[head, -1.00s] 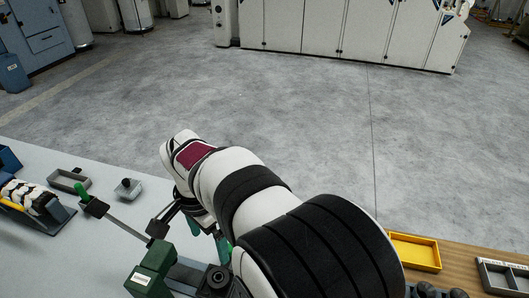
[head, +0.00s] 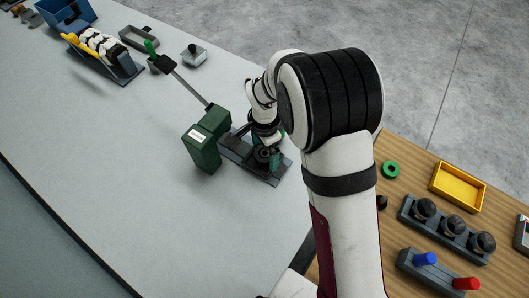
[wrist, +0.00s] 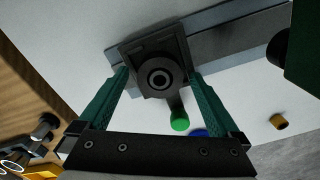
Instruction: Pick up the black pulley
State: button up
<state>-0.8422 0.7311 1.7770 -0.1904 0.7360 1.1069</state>
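The black pulley (head: 264,154) is a round dark disc with a central hole, on the dark base (head: 236,149) beside the green box of a bench device. In the wrist view the pulley (wrist: 160,78) sits face-on over a square dark block. My gripper (wrist: 160,76) has two green fingers, one on each side of the pulley. It is open, with narrow gaps seeming to show beside the disc. In the head view my wrist and arm partly hide the gripper.
The green box (head: 206,140) with a long lever (head: 188,83) stands left of the pulley. A grey tray (head: 138,37) and a small grey block (head: 194,55) lie farther back. A wooden surface at right holds a yellow tray (head: 458,187) and a rack of black knobs (head: 446,229).

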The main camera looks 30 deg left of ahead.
grip_shut()
jog(key=shift+r, duration=0.1)
dwell(0.3)
jog(key=shift+r, duration=0.9)
jog(key=shift+w+d+r, duration=0.1)
jog(key=shift+d+r, duration=0.05)
jog(key=shift+r, duration=0.5)
jog(key=shift+d+r, duration=0.1)
jog(key=shift+r, duration=0.5)
jog(key=w+d+r, duration=0.3)
jog(key=d+r, duration=0.5)
jog(key=d, duration=0.2)
jog(key=shift+w+d+r, duration=0.15)
jog(key=shift+d+r, duration=0.15)
